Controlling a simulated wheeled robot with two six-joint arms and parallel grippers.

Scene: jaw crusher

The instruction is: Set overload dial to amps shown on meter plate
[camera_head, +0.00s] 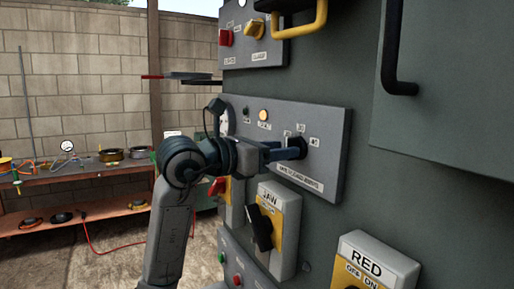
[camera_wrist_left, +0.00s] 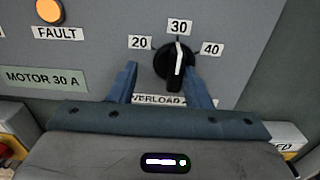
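The black overload dial (camera_wrist_left: 174,64) sits on the grey panel, with its white pointer line toward the 30 label (camera_wrist_left: 179,27), between 20 (camera_wrist_left: 140,42) and 40 (camera_wrist_left: 211,49). The meter plate (camera_wrist_left: 44,79) reads MOTOR 30 A. My left gripper (camera_wrist_left: 162,70) is open, with its blue fingers on either side of the dial. The right finger looks very close to the dial; I cannot tell whether it touches. My right gripper is not in view.
An orange FAULT lamp (camera_wrist_left: 49,11) is left of the dial. Below the panel are the JAW switch (camera_head: 265,226) and the RED switch box (camera_head: 372,262). A yellow handle (camera_head: 302,27) juts out above. A workbench (camera_head: 75,174) stands at the far left.

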